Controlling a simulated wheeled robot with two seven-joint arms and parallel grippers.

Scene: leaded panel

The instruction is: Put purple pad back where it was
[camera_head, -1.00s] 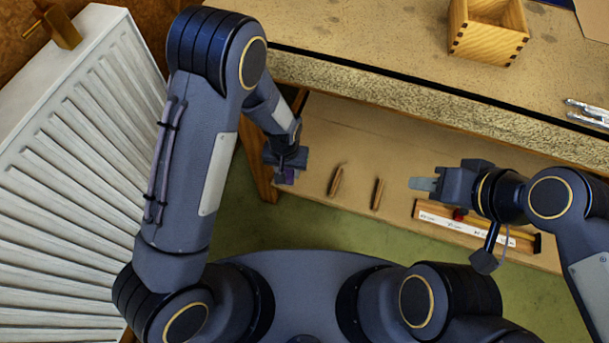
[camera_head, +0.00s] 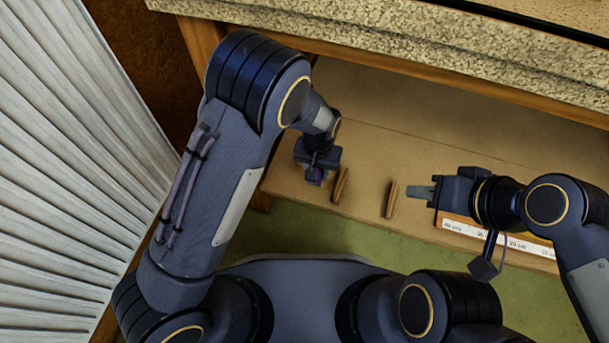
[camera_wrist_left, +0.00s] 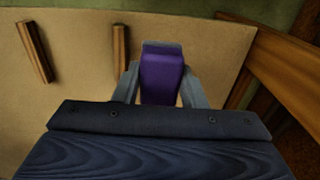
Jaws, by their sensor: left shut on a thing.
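The purple pad (camera_wrist_left: 162,75) is between the two grey fingers of my left gripper (camera_wrist_left: 160,82), which is shut on it. In the head view a bit of the purple pad (camera_head: 315,176) shows under my left gripper (camera_head: 317,172), over the left end of the low shelf (camera_head: 365,150). I cannot tell whether the pad touches the shelf. My right gripper (camera_head: 420,192) is out over the shelf further right, its fingers pointing left. Its fingers look close together, but whether they are open or shut is unclear.
Two wooden strips, one nearer the pad (camera_head: 340,185) and one further right (camera_head: 390,199), are on the shelf. A labelled rack (camera_head: 515,243) lies under my right arm. The stone-edged worktop (camera_head: 400,40) overhangs the shelf. A white radiator (camera_head: 70,150) stands at the left.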

